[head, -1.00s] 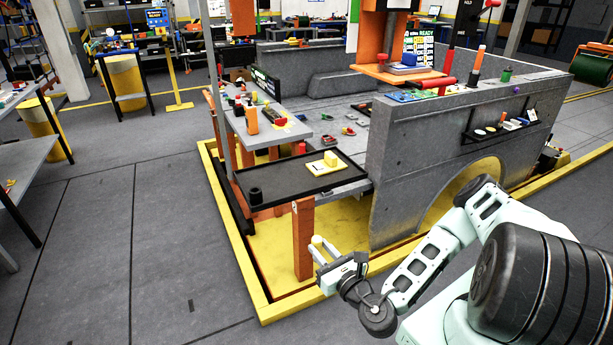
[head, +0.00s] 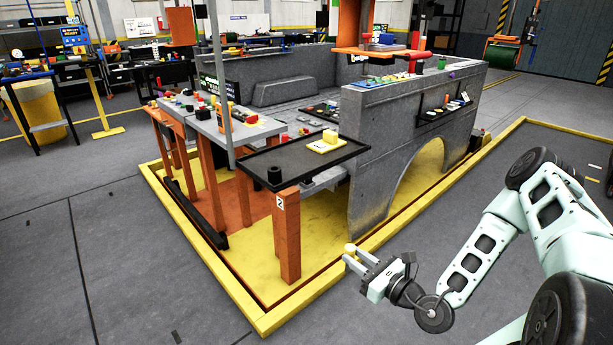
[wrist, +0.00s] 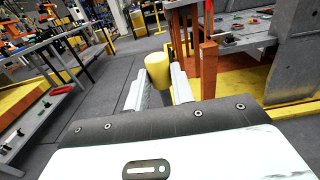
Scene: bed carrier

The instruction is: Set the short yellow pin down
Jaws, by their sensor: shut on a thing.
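The short yellow pin (wrist: 158,70) stands between the fingers of my gripper (wrist: 158,92) in the wrist view. It also shows as a small yellow end at the gripper tip in the head view (head: 350,249). My gripper (head: 358,258) is shut on the pin and holds it in the air, low and in front of the bed carrier. The black tray (head: 262,161) on an orange post is above and behind the gripper. A yellow block with a base (head: 327,142) and a black cylinder (head: 274,176) sit on this tray.
A yellow kerb (head: 300,305) runs around the carrier. The orange post (head: 287,240) is left of my gripper, and a grey wall with an arch (head: 375,150) is behind it. A cluttered side table (head: 200,122) stands left of the tray. The grey floor (head: 120,250) at left is open.

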